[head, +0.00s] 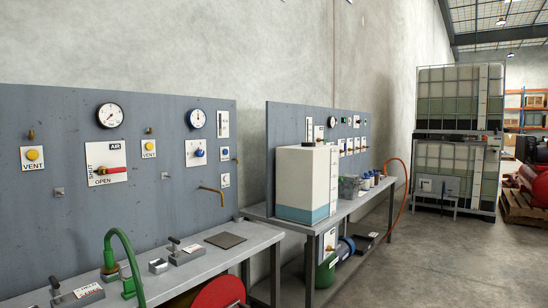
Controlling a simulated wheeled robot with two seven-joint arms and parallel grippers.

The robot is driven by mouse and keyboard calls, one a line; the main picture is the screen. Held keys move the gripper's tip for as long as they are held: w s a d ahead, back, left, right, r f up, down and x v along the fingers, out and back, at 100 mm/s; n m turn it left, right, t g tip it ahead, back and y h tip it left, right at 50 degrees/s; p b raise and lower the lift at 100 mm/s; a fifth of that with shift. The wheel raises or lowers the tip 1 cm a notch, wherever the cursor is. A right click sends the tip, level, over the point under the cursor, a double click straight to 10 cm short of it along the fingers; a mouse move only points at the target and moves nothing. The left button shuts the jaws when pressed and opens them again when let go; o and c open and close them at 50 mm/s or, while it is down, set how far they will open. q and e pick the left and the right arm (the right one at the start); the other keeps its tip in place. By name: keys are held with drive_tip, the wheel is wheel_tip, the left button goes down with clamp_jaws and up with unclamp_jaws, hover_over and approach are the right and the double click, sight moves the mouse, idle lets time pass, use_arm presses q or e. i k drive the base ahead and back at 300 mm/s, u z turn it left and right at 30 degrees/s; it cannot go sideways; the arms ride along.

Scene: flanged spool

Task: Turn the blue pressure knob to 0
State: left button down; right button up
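A blue knob (199,153) sits on a white plate (190,158) on the near grey wall panel (60,125). A round white gauge (196,119) is mounted just above it. The knob is small here, and I cannot read its setting or the scale marks. A second panel (286,122) further back also carries small blue controls, too small to make out well. Neither of my grippers is in view.
The near panel also has a red-handled AIR valve (110,170), a larger gauge (110,116) and yellow VENT buttons (33,154). A bench (225,258) with a green curved pipe (122,243) runs below it. A white tank (305,178) stands further back.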

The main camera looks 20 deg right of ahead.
sight(199, 153)
drive_tip(key=z, duration=1.3)
drive_tip(key=i, duration=0.4)
drive_tip(key=u, duration=0.8)
drive_tip(key=i, duration=1.4)
drive_tip(key=u, duration=0.9)
